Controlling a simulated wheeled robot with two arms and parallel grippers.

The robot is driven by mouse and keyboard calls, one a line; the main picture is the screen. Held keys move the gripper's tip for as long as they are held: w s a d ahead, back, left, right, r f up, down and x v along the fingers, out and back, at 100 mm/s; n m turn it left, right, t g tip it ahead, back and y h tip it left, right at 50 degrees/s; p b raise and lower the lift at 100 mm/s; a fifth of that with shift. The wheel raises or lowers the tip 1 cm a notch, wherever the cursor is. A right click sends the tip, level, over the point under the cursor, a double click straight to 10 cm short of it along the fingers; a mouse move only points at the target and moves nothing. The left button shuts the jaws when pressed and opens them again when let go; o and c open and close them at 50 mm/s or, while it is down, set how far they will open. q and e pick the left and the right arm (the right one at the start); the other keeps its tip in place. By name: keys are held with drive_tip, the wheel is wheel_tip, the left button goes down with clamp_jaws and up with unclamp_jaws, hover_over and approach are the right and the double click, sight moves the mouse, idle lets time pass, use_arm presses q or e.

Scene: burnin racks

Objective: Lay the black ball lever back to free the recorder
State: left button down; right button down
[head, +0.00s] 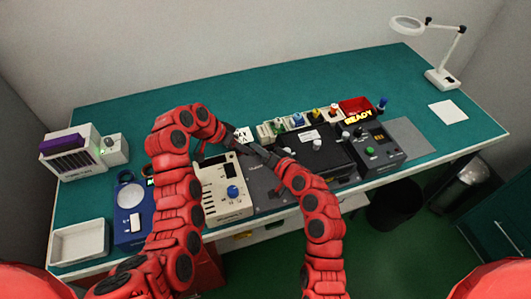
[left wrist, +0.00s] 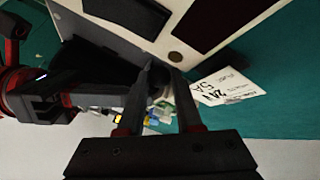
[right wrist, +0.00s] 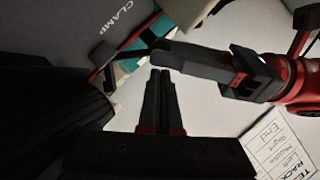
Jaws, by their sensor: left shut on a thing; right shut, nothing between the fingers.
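My left gripper (head: 237,143) reaches over the back of a cream unit with a blue knob (head: 232,192), probably the recorder. In the left wrist view its fingers (left wrist: 165,82) stand slightly apart around a dark rounded thing (left wrist: 160,83), apparently the ball of the black lever. The grip is mostly hidden in the head view. In the right wrist view the left fingers (right wrist: 155,52) lie beside a grey plate marked CLAMP (right wrist: 117,18). My right gripper (right wrist: 160,78) is shut and empty, its tips close to the left fingers; it also shows in the head view (head: 260,153).
A white fuse card (left wrist: 228,87) lies behind the grippers. A black unit (head: 318,158) and a row of coloured parts stand to the right. A blue device (head: 133,228) and white tray (head: 80,243) are at left. The green bench (head: 330,88) is clear at the back.

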use_arm(q)
drive_tip(key=shift+f, duration=0.1)
use_arm(e)
drive_tip(key=shift+w+a+f, duration=0.1)
drive_tip(key=shift+w, duration=0.05)
use_arm(q)
drive_tip(key=shift+d, duration=0.1)
use_arm(e)
drive_tip(key=shift+s+a+f, duration=0.25)
drive_tip(key=shift+a+f, duration=0.2)
